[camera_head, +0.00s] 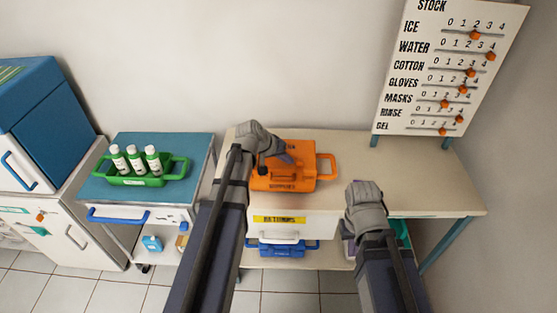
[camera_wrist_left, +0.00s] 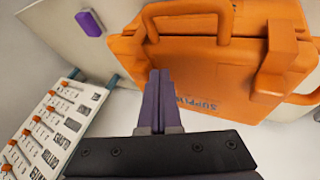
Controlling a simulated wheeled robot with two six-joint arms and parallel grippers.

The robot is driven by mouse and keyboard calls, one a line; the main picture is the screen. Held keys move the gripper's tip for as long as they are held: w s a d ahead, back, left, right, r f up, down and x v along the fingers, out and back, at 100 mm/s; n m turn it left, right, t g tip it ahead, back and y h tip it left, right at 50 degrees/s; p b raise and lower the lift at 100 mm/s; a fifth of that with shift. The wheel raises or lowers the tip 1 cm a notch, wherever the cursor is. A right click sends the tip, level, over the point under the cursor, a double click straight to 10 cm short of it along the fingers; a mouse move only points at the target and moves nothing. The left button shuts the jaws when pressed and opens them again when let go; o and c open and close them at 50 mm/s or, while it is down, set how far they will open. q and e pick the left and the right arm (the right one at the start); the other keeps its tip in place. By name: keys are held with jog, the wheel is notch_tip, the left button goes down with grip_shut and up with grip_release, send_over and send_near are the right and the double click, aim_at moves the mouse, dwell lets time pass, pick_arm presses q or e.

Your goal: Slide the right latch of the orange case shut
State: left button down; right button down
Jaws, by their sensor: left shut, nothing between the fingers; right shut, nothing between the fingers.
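The orange case (camera_head: 300,178) stands on the bench, and its lid looks down. Its side handle (camera_head: 329,167) sticks out on the right. My left gripper (camera_head: 287,158) is shut and empty, its purple fingers above the case top. In the left wrist view the shut fingers (camera_wrist_left: 163,100) point at the case (camera_wrist_left: 200,78), in front of its lettered face; I cannot tell whether they touch. A carry handle (camera_wrist_left: 187,10) and a blocky orange clasp (camera_wrist_left: 276,66) show there. I cannot tell which latch it is or how far it is slid. My right gripper (camera_head: 364,187) is shut at the bench front.
The bench top (camera_head: 430,185) is clear to the right. A stock board (camera_head: 445,70) with orange sliders stands behind it. A drawer (camera_head: 290,228) lies below. A blue-topped cart (camera_head: 110,185) with a green bottle carrier (camera_head: 145,180) stands left. A purple block (camera_wrist_left: 89,23) shows in the wrist view.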

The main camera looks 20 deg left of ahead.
aim_at(300, 161)
pick_arm(q)
jog(key=shift+w+d, duration=0.1)
jog(key=shift+d, duration=0.1)
jog(key=shift+w+d, duration=0.25)
jog(key=shift+d, duration=0.6)
jog(key=shift+w+d, duration=0.2)
jog(key=shift+d, duration=0.65)
jog(key=shift+a, duration=0.2)
pick_arm(e)
jog(key=shift+a, duration=0.1)
